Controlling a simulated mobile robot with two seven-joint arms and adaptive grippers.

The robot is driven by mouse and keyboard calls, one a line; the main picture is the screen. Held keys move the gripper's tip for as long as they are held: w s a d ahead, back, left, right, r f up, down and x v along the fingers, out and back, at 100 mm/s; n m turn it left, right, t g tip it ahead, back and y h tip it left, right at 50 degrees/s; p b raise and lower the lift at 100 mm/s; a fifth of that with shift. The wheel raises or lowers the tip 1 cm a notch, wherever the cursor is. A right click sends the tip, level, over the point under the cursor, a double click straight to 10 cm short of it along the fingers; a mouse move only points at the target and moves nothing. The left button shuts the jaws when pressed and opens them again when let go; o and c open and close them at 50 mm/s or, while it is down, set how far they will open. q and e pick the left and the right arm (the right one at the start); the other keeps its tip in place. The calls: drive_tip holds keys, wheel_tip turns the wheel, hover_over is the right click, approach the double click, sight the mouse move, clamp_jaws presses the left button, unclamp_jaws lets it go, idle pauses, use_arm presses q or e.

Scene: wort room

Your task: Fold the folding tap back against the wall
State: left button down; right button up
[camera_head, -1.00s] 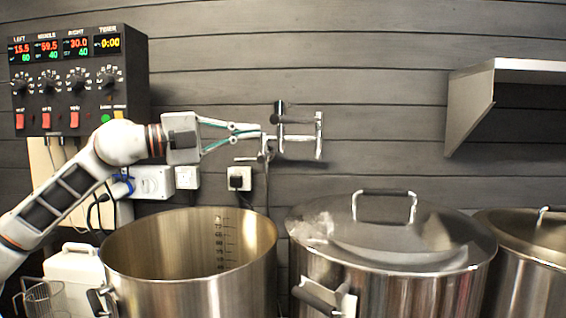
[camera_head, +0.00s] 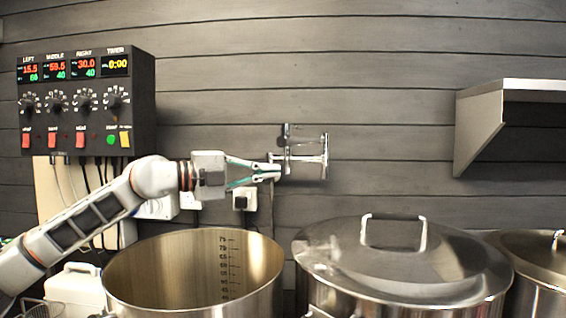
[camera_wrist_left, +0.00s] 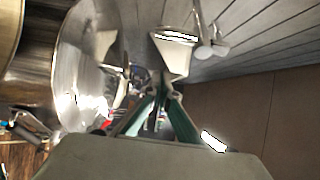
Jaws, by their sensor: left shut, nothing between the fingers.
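The chrome folding tap (camera_head: 308,158) is on the dark plank wall above the gap between the open kettle and the lidded one. It has a horizontal tube, a short upright at its right end and a dark-topped fitting at its left. My left gripper (camera_head: 278,171) is shut and empty, with its tips at the lower left part of the tap. I cannot tell whether they touch it. The tips hide part of the tap's left fitting. In the left wrist view, a bright chrome piece (camera_wrist_left: 211,47) lies just right of the fingers. My right gripper is not in view.
An open steel kettle (camera_head: 128,262) stands below my left arm. A lidded kettle (camera_head: 330,262) stands to its right, with another lidded one (camera_head: 535,262) beyond. A control box (camera_head: 140,105) hangs at the upper left, sockets (camera_head: 243,199) below. A shelf (camera_head: 480,125) is at right.

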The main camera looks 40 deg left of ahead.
sight(286, 168)
use_arm(q)
drive_tip(key=w+p, duration=0.1)
drive_tip(key=w, duration=0.1)
drive_tip(key=w+p, duration=0.2)
drive_tip(key=w, duration=0.1)
drive_tip(key=w+p, duration=0.1)
drive_tip(key=w, duration=0.1)
drive_tip(key=shift+w+d+f+p, duration=0.1)
drive_tip(key=shift+w+d+p, duration=0.05)
drive_tip(key=shift+d+p, duration=0.25)
drive_tip(key=shift+a, duration=0.4)
drive_tip(key=shift+w+a, duration=0.1)
drive_tip(key=shift+a, duration=0.15)
drive_tip(key=shift+a, duration=0.2)
